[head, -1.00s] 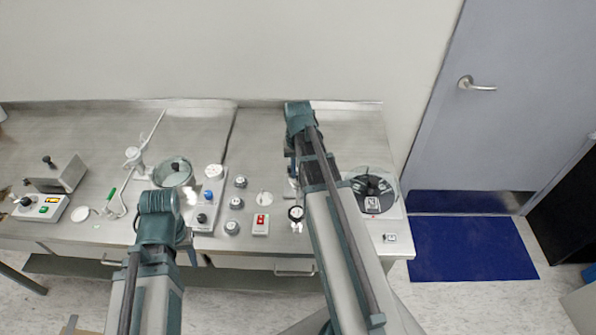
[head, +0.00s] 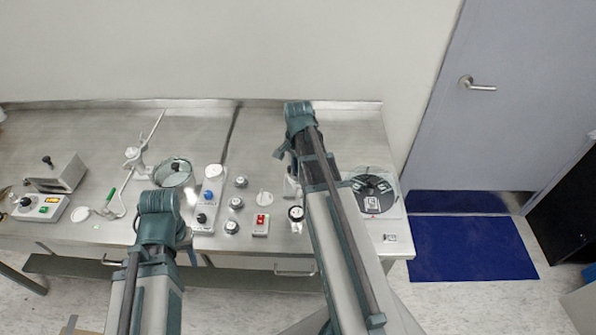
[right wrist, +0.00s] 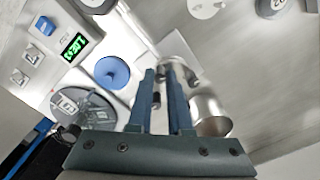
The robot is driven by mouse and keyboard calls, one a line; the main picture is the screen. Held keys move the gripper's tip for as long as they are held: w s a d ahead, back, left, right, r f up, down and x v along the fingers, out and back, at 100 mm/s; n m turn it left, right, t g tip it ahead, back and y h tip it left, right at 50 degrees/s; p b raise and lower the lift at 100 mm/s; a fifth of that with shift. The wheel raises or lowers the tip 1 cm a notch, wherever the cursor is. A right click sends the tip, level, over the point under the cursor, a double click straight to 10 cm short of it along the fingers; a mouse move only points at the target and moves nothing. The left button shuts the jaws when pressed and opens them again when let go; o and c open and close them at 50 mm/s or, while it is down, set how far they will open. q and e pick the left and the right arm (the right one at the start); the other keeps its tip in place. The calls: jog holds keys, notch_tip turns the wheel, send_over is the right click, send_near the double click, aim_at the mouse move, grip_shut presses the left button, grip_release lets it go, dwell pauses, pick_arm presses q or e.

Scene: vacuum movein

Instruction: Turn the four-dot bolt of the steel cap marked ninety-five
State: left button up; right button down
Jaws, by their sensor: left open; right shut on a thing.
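My right gripper (right wrist: 163,75) is shut at the middle of the right wrist view. Its fingers hide most of the thing between them, so I cannot tell what it is. A small dark cylinder (right wrist: 156,98) shows beside them, and a steel cylinder (right wrist: 210,115) stands just right of them. In the head view my right forearm covers much of the area around the gripper. Several small steel caps (head: 236,203) stand in a column left of that arm. Their markings and dots are too small to read. My left arm is at the left; its fingers are hidden behind it.
The right wrist view shows a blue knob (right wrist: 112,72) and a green display (right wrist: 74,46). A red-switch box (head: 261,223) and a glass-lidded pot (head: 174,173) stand on the steel bench.

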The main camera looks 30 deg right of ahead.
jog(key=shift+m, duration=0.5)
jog(key=c, duration=0.8)
grip_release()
jog(key=shift+c, duration=0.2)
notch_tip(320, 180, up, 14)
jog(key=p, duration=1.3)
jog(key=shift+p, duration=0.4)
jog(key=shift+f, duration=0.15)
